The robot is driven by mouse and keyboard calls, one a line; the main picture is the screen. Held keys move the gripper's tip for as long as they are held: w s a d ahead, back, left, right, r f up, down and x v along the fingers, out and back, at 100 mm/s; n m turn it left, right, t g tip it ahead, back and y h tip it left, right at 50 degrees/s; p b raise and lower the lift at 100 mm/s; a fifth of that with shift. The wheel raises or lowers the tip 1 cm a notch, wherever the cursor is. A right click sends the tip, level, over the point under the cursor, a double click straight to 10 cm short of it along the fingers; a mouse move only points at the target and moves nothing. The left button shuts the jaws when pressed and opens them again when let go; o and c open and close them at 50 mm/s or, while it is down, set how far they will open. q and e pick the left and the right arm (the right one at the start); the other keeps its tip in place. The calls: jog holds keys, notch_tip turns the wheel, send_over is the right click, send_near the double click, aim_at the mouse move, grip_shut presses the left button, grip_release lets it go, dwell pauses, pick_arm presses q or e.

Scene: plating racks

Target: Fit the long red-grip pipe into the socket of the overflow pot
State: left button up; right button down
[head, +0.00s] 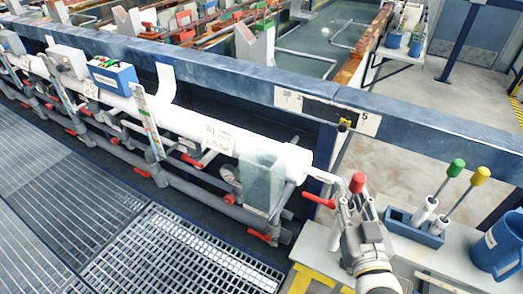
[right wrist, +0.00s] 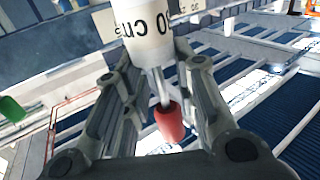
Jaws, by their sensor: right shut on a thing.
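The red-grip pipe (head: 357,182) is at my right gripper (head: 354,207) in the head view, its red grip above the fingers. In the right wrist view the pipe (right wrist: 148,38) shows a white labelled body, a thin metal rod and a red grip. The two fingers stand on either side of it, and the right gripper is shut on it. The fingers hide part of the pipe. I cannot surely make out the overflow pot or its socket. My left gripper is not in view.
A blue rack (head: 415,229) on the bench holds pipes with green (head: 456,167) and yellow (head: 481,175) grips. A blue jug (head: 498,247) stands at the right edge. A large white pipe (head: 225,135) with red valve levers lies left, below a blue rail (head: 240,82).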

jog(key=s+f, duration=0.2)
jog(key=s, duration=0.5)
jog(key=shift+s+f, duration=0.4)
